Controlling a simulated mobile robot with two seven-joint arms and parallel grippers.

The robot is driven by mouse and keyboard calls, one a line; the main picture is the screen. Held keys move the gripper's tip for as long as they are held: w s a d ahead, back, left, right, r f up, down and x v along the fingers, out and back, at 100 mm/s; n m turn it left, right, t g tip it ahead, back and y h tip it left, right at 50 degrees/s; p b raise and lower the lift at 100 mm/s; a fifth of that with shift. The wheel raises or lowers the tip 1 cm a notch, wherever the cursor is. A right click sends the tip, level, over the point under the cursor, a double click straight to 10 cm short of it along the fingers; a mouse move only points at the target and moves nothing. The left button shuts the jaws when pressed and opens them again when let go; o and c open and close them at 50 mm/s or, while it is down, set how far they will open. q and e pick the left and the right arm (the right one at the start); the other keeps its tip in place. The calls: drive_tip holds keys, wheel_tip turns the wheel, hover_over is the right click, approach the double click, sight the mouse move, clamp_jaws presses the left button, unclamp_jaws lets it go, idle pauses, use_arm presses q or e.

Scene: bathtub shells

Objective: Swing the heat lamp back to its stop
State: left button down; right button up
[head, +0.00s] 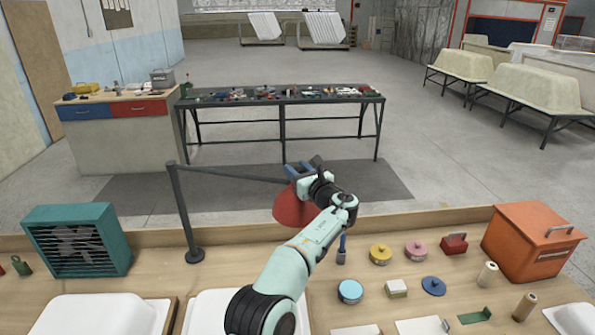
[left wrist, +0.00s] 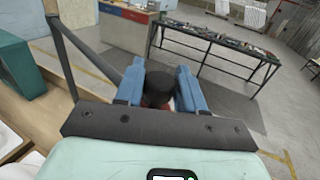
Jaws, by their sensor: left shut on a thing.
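The heat lamp has a red shade (head: 292,208) hanging from a dark boom (head: 232,173) that runs right from an upright post (head: 182,212) on the bench. My left gripper (head: 297,173) has blue fingers and is at the top of the shade. In the left wrist view its fingers (left wrist: 158,90) are shut on the lamp's round black knob (left wrist: 157,82), with some red shade just below. The post shows at the left of that view (left wrist: 63,58). The lamp's stop cannot be made out. My right gripper is not in view.
A teal fan heater (head: 75,240) stands left of the post. Several tins, including a yellow one (head: 380,254), and an orange box (head: 531,240) are on the bench to the right. White shells (head: 105,315) lie at the front. A black table (head: 285,97) stands beyond.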

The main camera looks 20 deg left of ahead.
use_arm(q)
drive_tip(key=shift+r, duration=0.45)
drive_tip(key=c, duration=0.8)
unclamp_jaws()
drive_tip(key=shift+w, duration=0.2)
drive_tip(key=shift+w+f, duration=0.3)
drive_tip(key=shift+f, duration=0.05)
drive_tip(key=shift+s+d, duration=0.15)
drive_tip(key=shift+s, duration=0.1)
drive_tip(key=shift+b+v, duration=1.7)
drive_tip(key=shift+v, duration=4.65)
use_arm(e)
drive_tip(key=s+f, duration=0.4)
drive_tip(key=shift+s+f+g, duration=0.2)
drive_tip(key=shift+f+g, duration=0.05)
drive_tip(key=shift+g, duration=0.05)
use_arm(q)
drive_tip(key=shift+r, duration=0.1)
drive_tip(key=shift+d, duration=0.1)
